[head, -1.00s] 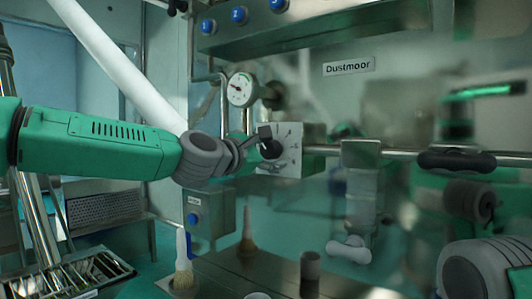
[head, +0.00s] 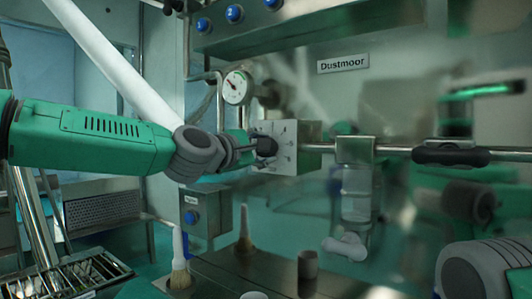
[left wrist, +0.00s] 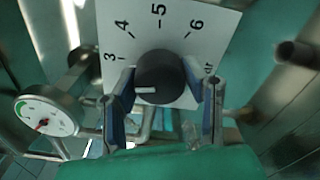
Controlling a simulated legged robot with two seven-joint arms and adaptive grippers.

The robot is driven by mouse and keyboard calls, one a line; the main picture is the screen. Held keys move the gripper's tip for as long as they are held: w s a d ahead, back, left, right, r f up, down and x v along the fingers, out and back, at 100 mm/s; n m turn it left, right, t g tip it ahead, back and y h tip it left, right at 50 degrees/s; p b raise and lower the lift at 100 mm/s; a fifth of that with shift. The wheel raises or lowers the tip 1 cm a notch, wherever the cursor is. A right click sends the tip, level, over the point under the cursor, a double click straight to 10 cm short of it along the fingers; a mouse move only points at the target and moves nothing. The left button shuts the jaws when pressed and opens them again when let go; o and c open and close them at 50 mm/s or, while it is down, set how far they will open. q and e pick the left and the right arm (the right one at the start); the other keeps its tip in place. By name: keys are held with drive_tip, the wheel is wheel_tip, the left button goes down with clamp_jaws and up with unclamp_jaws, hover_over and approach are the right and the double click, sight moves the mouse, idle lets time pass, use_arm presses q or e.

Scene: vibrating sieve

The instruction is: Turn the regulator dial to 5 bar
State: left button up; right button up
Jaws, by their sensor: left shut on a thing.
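The regulator dial is a black round knob (left wrist: 165,72) with a white mark, on a white plate (left wrist: 215,25) numbered 3, 4, 5 and 6. The mark points left, a little below the 3. In the head view the knob (head: 266,146) sits on the front of a metal box (head: 310,135). My left gripper (left wrist: 163,98) is shut on the knob, one finger on each side of it. In the head view my left gripper (head: 245,148) reaches it from the left.
A round pressure gauge (head: 237,87) is above and left of the knob; it also shows in the left wrist view (left wrist: 45,117). A horizontal pipe (head: 395,150) runs right from the box. Blue buttons (head: 234,13) are above. Brushes (head: 180,262) stand below.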

use_arm(q)
drive_tip(key=m, duration=0.2)
drive_tip(key=f+m, duration=0.1)
drive_tip(key=m, duration=0.1)
drive_tip(key=shift+d+f+m+b, duration=0.1)
drive_tip(key=shift+m+b, duration=0.2)
drive_tip(key=shift+b, duration=0.05)
drive_tip(key=m, duration=0.4)
drive_tip(key=shift+m+b, duration=0.3)
drive_tip(key=m, duration=0.4)
drive_tip(key=shift+m, duration=0.3)
drive_tip(key=shift+r+m, duration=0.2)
drive_tip(key=shift+m, duration=2.1)
drive_tip(key=o, duration=1.1)
drive_tip(key=shift+s, duration=0.1)
drive_tip(key=shift+a+r, duration=0.2)
